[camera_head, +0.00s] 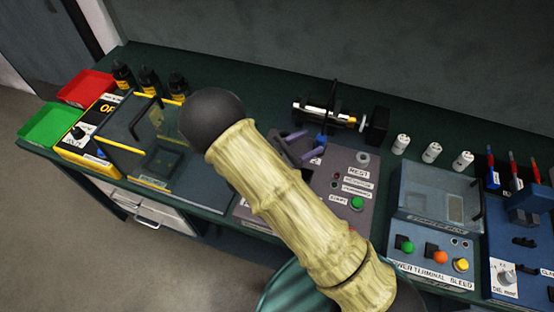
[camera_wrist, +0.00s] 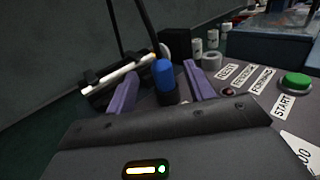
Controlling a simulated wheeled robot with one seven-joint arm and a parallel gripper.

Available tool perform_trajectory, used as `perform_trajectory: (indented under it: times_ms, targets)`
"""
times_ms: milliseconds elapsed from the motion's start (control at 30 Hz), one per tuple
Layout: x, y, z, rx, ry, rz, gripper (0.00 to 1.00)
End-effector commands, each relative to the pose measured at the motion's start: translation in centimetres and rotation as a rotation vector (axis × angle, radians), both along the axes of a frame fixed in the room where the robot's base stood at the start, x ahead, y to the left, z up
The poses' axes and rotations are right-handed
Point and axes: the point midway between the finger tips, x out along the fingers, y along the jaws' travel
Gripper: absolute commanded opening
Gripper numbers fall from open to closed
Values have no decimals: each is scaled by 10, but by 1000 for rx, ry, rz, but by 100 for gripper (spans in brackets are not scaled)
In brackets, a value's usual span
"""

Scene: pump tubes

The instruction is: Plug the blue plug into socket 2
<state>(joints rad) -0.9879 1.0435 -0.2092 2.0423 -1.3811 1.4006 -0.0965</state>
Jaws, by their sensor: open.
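The blue plug (camera_wrist: 164,74) stands roughly upright on a dark lower part in the wrist view. In the head view only a small part of the blue plug (camera_head: 320,138) shows, beside my fingers. My gripper (camera_wrist: 161,70) is open, with one purple finger on each side of the plug and a visible gap to both. In the head view my gripper (camera_head: 313,143) is over the grey panel (camera_head: 366,160). I cannot make out a socket marked 2; my arm hides part of the panel.
A green START button (camera_head: 357,203) is on the panel. A metal cylinder device (camera_head: 325,114) with a dark upright rod stands behind. White bottles (camera_head: 432,153) and a clear-lidded box (camera_head: 438,205) are to the right. A yellow-edged clear case (camera_head: 150,150) is left of my arm.

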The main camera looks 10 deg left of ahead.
Motion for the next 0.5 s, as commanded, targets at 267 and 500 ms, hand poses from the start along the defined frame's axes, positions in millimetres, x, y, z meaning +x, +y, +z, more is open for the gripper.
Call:
perform_trajectory:
  times_ms: [267, 500]
  targets:
    - [-37, 45, -1, 3, 0, 4, 53]
    - [-62, 73, -1, 2, 1, 2, 53]
